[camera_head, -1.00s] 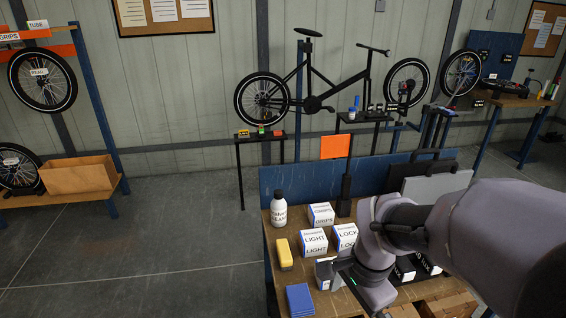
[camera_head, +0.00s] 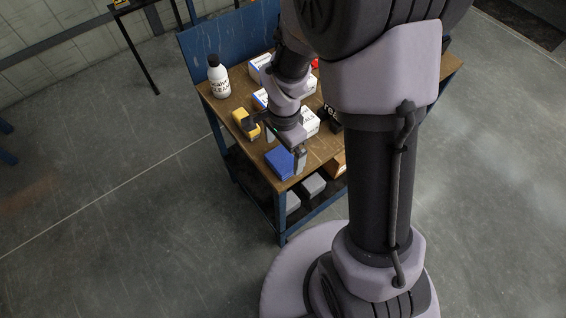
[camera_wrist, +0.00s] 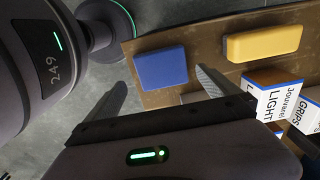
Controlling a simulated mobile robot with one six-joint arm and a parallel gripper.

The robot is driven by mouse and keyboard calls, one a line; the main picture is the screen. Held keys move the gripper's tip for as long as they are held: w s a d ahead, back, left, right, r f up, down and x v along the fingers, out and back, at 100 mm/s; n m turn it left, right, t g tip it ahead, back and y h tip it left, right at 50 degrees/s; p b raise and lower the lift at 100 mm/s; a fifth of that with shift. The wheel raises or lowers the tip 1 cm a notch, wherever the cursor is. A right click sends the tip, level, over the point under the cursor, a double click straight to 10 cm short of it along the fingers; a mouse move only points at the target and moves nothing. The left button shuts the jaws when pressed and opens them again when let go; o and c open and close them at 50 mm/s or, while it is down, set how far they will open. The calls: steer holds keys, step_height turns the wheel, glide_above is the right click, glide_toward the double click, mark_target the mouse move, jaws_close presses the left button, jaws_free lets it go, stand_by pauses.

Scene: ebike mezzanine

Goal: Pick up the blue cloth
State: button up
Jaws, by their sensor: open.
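The blue cloth (camera_head: 278,163) is a folded, flat block on the front left corner of the wooden workbench (camera_head: 222,105). In the wrist view the blue cloth (camera_wrist: 161,67) lies just beyond the fingertips, between the lines of the two fingers. My gripper (camera_head: 284,152) is over that corner, close to the cloth, and one finger partly covers it in the head view. In the wrist view my gripper (camera_wrist: 160,80) has its fingers spread wide with nothing between them. I cannot tell the exact height above the cloth.
A yellow block (camera_head: 244,124) lies beside the cloth, also seen in the wrist view (camera_wrist: 264,43). A white bottle (camera_head: 218,80) stands farther back. Labelled white boxes (camera_wrist: 283,97) stand near the right finger. Grey bins (camera_head: 313,185) sit on the lower shelf. Open floor (camera_head: 120,210) lies left.

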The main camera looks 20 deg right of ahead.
mark_target(283, 160)
step_height(283, 160, down, 4)
steer(key=shift+a+r+b, duration=0.1)
steer(key=shift+b, duration=0.4)
steer(key=shift+r, duration=0.1)
steer(key=c, duration=1.3)
steer(key=shift+w+r+p, duration=0.1)
steer(key=shift+r+p, duration=0.25)
steer(key=shift+r, duration=0.15)
step_height(283, 160, up, 3)
steer(key=shift+f+p, duration=0.2)
steer(key=shift+p, duration=0.4)
steer(key=s+d+r, duration=0.1)
steer(key=s+d, duration=0.9)
steer(key=s, duration=0.2)
steer(key=shift+d+r, duration=0.2)
steer(key=shift+d, duration=0.1)
